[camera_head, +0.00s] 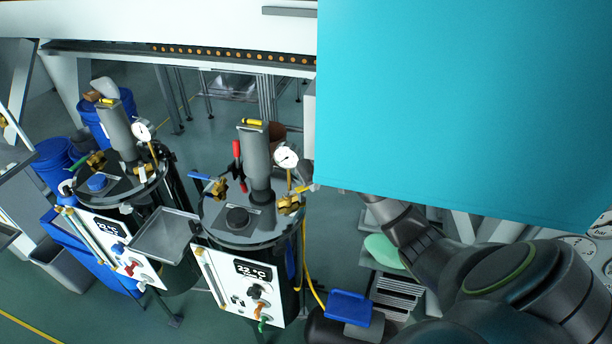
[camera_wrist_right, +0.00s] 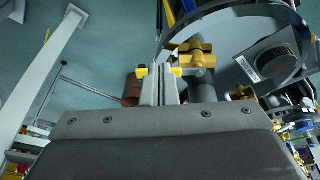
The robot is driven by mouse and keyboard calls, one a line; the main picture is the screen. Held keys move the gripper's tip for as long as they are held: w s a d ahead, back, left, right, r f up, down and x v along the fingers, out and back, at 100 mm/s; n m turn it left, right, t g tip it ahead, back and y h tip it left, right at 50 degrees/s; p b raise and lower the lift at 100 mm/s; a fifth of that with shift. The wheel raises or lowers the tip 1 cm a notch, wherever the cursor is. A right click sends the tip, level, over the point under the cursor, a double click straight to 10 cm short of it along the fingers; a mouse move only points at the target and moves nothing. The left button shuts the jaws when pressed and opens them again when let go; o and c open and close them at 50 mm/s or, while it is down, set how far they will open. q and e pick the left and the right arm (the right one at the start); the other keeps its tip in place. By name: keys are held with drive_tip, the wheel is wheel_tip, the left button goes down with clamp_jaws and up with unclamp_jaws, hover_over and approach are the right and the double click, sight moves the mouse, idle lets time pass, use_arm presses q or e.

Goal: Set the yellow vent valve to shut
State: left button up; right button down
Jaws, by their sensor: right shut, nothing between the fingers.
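The yellow vent valve (camera_head: 291,203) sits on the right side of the lid of the nearer pressure vessel (camera_head: 222,222) in the head view. In the right wrist view the yellow valve (camera_wrist_right: 197,57) is just right of my fingertips. Its exact handle angle is hard to tell. My right gripper (camera_head: 314,187) reaches in from the right beside the valve, partly hidden by the cyan panel. In the wrist view my right gripper (camera_wrist_right: 158,72) has its fingers together with nothing between them. Contact with the valve cannot be told. My left gripper is not in view.
A large cyan panel (camera_head: 465,100) blocks the upper right. The vessel lid carries a gauge (camera_head: 286,157), a blue-handled valve (camera_head: 216,186), a red lever (camera_head: 238,160) and a grey cylinder (camera_head: 257,160). A second similar vessel (camera_head: 117,185) stands left, with a metal tray (camera_head: 163,234) between.

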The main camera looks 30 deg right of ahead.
sight(301, 189)
drive_tip(key=w+d+r, duration=0.1)
drive_tip(key=w+r, duration=0.2)
drive_tip(key=r, duration=0.2)
drive_tip(key=p+x, duration=0.1)
drive_tip(key=x, duration=0.8)
drive_tip(key=shift+w+d, duration=0.2)
drive_tip(key=shift+w, duration=0.2)
drive_tip(key=shift+f+m, duration=0.15)
drive_tip(key=shift+m, duration=0.15)
